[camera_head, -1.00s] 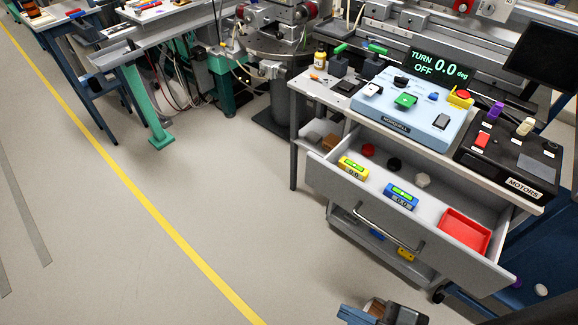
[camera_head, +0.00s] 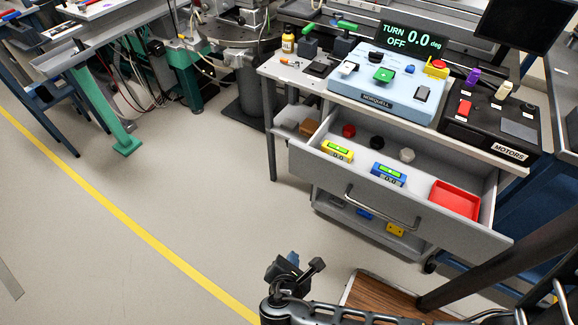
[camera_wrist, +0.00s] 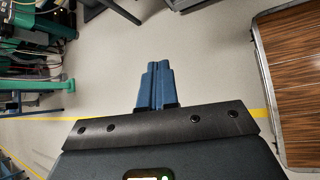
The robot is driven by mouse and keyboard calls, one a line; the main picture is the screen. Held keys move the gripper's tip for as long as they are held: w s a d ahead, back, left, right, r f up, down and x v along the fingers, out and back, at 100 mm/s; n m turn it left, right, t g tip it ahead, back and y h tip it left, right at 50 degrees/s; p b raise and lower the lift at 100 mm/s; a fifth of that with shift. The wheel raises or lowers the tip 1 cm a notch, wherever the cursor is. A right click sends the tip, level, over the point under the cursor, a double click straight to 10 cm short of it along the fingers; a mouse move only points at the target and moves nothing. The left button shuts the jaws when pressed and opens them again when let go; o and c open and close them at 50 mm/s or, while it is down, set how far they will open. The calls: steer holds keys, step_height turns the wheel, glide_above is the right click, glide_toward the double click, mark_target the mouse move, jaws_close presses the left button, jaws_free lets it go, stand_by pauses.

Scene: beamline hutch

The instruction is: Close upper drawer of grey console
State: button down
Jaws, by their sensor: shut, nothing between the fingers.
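The grey console (camera_head: 270,142) stands right of centre in the head view. Its upper drawer (camera_head: 375,200) is pulled out toward me, with a bar handle (camera_head: 381,208) on its front. In the drawer lie a yellow level (camera_head: 337,151), a blue level (camera_head: 388,175), a red tray (camera_head: 454,199) and a few small knobs (camera_head: 377,142). My gripper (camera_head: 293,260) is below and left of the drawer front in the picture, apart from it. In the wrist view my gripper (camera_wrist: 157,72) has its blue fingers together, empty, over bare floor. The drawer is not in the wrist view.
A blue control box (camera_head: 390,86) and a black motors box (camera_head: 492,121) sit on the console top. A lower shelf (camera_head: 330,207) holds small items. A brown wood-topped surface (camera_head: 375,298) is at bottom right. Open floor with a yellow line (camera_head: 130,218) lies left.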

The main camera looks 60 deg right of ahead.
steer(key=w+d+r+n+g+h, duration=0.1)
steer(key=w+d+r+h, duration=0.25)
steer(key=w, duration=0.25)
steer(key=g+h+b, duration=0.1)
steer(key=g+h, duration=0.2)
steer(key=h, duration=0.3)
glide_toward(297, 157)
steer(key=shift+n+y, duration=0.25)
steer(key=shift+n, duration=0.05)
steer(key=d+p, duration=0.1)
steer(key=d, duration=0.5)
steer(key=shift+s+d+r, duration=0.1)
steer(key=shift+d+r, duration=0.05)
steer(key=shift+d, duration=0.25)
